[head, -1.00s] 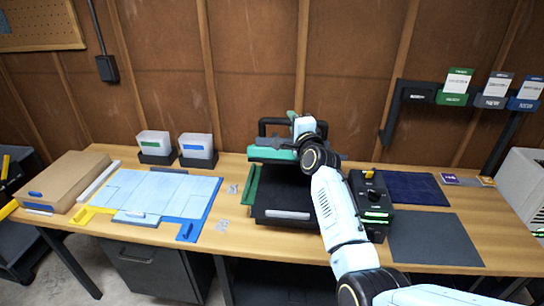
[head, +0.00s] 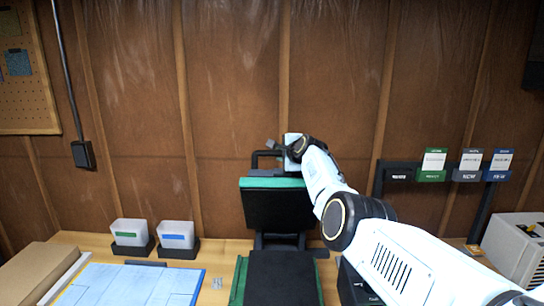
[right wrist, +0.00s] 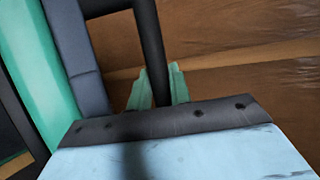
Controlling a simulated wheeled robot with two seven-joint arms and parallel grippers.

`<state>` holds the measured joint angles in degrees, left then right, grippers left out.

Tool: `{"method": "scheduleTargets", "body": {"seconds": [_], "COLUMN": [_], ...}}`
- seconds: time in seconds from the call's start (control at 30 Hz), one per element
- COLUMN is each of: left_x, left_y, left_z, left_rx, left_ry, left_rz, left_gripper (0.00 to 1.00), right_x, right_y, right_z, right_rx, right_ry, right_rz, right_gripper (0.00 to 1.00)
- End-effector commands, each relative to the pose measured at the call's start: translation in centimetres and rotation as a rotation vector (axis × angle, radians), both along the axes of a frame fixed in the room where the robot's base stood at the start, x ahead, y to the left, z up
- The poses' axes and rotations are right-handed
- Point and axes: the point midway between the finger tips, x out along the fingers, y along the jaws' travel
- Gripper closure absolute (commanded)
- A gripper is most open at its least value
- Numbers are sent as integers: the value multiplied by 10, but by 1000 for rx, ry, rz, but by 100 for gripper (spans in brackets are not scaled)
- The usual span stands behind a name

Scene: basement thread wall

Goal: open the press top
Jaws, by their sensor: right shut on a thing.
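The press top (head: 275,208) is tilted up steeply on its hinge at the back of the press, with its dark underside facing me and a green edge on top. The dark bar handle (head: 257,158) rises above that edge; it also shows in the right wrist view (right wrist: 153,45). My right gripper (head: 279,148) is at the handle, shut on it, with green fingertips (right wrist: 160,88) on either side of the bar. The dark press bed (head: 280,277) with green sides lies open below. My left gripper is not in view.
Two clear bins (head: 129,232) with dark bases stand left of the press. A light blue board (head: 125,285) and a cardboard box (head: 35,268) lie further left. A wall rack with a green label holder (head: 432,174) is at the right. The wooden wall is close behind.

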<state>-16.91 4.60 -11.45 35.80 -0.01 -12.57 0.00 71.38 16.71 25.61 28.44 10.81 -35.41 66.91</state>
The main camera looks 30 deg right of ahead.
Motion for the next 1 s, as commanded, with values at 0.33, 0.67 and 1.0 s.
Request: {"method": "scheduleTargets", "body": {"seconds": [0.33, 0.67, 1.0], "left_x": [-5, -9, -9], "left_y": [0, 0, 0], "left_z": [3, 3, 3], "left_rx": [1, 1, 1], "left_ry": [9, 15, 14], "left_rz": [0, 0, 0], "left_gripper": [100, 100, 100], "right_x": [-3, -3, -3], "right_y": [-7, -6, -5], "right_z": [0, -1, 0], "right_rx": [17, 17, 17], "right_ry": [26, 27, 26], "right_rz": [0, 1, 1], "right_gripper": [100, 68, 59]}}
